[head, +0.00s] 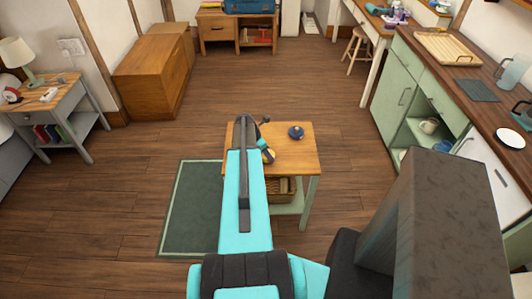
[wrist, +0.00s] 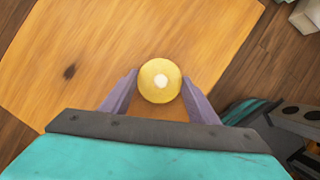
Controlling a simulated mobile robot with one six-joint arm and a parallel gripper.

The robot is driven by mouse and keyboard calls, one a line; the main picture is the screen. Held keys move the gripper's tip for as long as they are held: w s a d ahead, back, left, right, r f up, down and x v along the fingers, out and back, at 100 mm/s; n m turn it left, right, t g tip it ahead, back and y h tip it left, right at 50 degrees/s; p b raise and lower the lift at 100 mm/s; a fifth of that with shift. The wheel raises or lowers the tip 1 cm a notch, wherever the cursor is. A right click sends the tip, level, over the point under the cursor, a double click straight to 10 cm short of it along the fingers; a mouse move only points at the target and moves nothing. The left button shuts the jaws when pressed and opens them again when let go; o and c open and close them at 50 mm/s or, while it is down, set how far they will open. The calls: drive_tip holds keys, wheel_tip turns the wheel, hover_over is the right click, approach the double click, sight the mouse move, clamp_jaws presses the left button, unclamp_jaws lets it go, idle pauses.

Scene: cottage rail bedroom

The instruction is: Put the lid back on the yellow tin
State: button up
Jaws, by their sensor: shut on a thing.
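A round yellow lid with a pale knob-like centre (wrist: 160,81) sits between the two purple-grey fingers of my gripper (wrist: 159,88) in the wrist view. The fingers are shut on its sides. I cannot tell whether this is the lid, the yellow tin or both. Whatever lies under the lid is hidden, and I cannot tell its height above the table.
A small dark blue round thing (head: 296,132) stands on the table, right of and behind my gripper. A wicker basket (head: 285,188) sits on the shelf below. A green rug (head: 192,210) lies left of the table. The wooden floor around is mostly clear.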

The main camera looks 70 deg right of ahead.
drive_tip(key=o, duration=1.1)
drive_tip(key=b+v, duration=0.3)
drive_tip(key=v, duration=1)
drive_tip(key=shift+a+r, duration=0.15)
drive_tip(key=shift+r, duration=0.2)
drive_tip(key=shift+w, duration=0.15)
